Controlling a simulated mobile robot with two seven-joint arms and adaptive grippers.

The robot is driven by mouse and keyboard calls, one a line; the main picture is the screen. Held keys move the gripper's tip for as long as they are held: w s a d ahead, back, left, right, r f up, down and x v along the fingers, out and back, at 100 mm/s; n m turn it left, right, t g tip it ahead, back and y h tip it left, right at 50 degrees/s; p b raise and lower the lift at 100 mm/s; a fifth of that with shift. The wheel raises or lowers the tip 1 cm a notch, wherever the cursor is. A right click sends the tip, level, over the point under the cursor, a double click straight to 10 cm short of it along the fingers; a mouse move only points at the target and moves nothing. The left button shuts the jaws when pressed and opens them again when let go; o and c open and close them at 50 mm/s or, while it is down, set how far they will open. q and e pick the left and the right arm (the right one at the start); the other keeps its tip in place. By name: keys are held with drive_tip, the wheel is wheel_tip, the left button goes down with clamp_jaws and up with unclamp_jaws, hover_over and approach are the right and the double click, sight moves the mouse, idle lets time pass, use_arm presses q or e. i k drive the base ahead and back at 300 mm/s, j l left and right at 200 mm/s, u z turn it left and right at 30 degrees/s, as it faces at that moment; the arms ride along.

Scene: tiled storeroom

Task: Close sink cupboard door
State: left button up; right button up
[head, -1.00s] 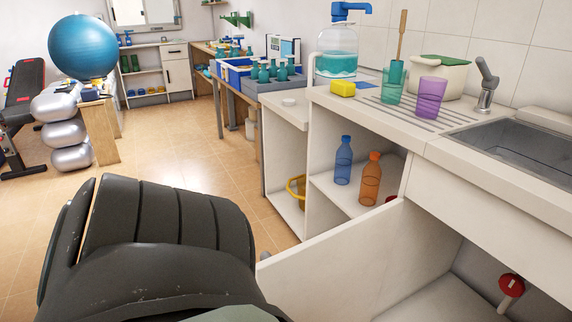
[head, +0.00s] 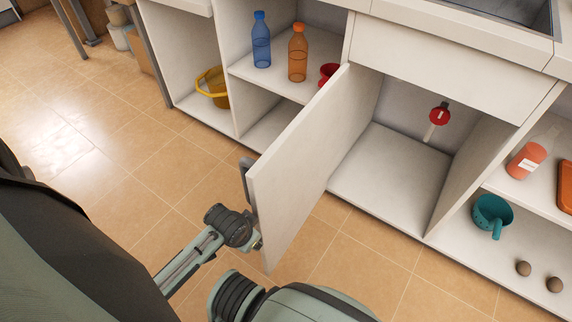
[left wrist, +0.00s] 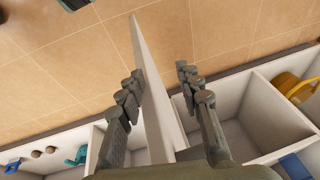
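The white sink cupboard door (head: 300,165) stands wide open, jutting towards me, in the head view. Its inner face shows, and a dark upright piece shows along its outer side near the free edge. The open cupboard (head: 390,175) is to its right. In the left wrist view the door (left wrist: 151,80) is seen nearly edge-on. There my left gripper (left wrist: 158,72) is open, with one dark finger on each side of the door. One finger looks close to it; contact cannot be told. In the head view part of my arm is at the free edge. My right gripper is not seen.
Left shelves hold a blue bottle (head: 261,42), an orange bottle (head: 298,54) and a yellow bucket (head: 214,88). A red valve (head: 439,114) is inside the cupboard. A teal pot (head: 492,214) is on the right shelf. Tiled floor (head: 130,150) left of the door is clear.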

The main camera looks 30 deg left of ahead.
sight(281, 188)
drive_tip(key=j+z, duration=0.25)
drive_tip(key=j, duration=0.8)
drive_tip(key=j+z, duration=0.2)
drive_tip(key=j, duration=0.3)
drive_tip(key=k+j+z, duration=0.1)
drive_tip(key=j+z, duration=0.15)
drive_tip(key=j, duration=0.2)
drive_tip(key=k+j+z, duration=0.2)
drive_tip(key=j, duration=0.25)
drive_tip(key=j+z, duration=0.25)
drive_tip(key=j, duration=0.25)
drive_tip(key=k, duration=0.05)
